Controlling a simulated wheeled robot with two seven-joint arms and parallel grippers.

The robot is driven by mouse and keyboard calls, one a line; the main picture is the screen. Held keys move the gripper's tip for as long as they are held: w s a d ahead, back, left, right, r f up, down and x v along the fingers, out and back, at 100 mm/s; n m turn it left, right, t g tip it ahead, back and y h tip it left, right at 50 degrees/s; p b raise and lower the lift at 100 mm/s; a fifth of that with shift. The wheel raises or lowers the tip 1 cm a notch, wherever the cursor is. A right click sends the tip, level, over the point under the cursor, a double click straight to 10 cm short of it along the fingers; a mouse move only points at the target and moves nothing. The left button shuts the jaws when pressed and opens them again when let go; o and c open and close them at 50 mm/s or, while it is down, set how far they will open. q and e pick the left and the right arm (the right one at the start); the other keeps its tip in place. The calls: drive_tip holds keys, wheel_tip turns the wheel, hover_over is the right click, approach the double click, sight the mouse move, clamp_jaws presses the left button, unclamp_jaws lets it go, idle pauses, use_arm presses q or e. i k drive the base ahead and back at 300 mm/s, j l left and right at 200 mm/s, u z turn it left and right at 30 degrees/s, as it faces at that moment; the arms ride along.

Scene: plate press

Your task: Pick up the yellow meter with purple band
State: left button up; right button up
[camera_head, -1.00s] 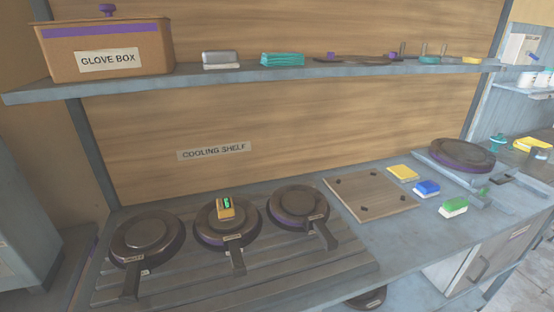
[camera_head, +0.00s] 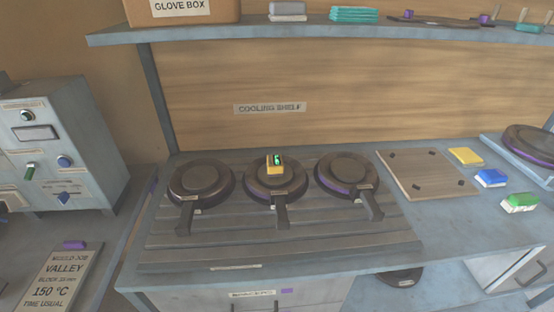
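A small yellow meter (camera_head: 275,170) with a green lit display stands on the middle one of three dark round plates. A purple band on the meter cannot be made out at this size. The middle plate (camera_head: 263,192) has a handle pointing toward the front and sits on the grey slatted rack. Neither of my grippers is in view.
The left plate (camera_head: 201,180) and right plate (camera_head: 347,174) flank the middle one. A wooden board (camera_head: 426,172), a yellow block (camera_head: 465,156), a blue block (camera_head: 490,178) and a green block (camera_head: 520,203) lie to the right. A shelf (camera_head: 290,33) overhangs the back. A control box (camera_head: 62,150) stands left.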

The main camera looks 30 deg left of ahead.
sight(275, 163)
drive_tip(key=i+l+u, duration=0.2)
drive_tip(key=l, duration=0.25)
drive_tip(key=i+l+u, duration=0.2)
drive_tip(key=l, duration=0.2)
drive_tip(key=l+u, duration=0.2)
drive_tip(key=l, duration=0.25)
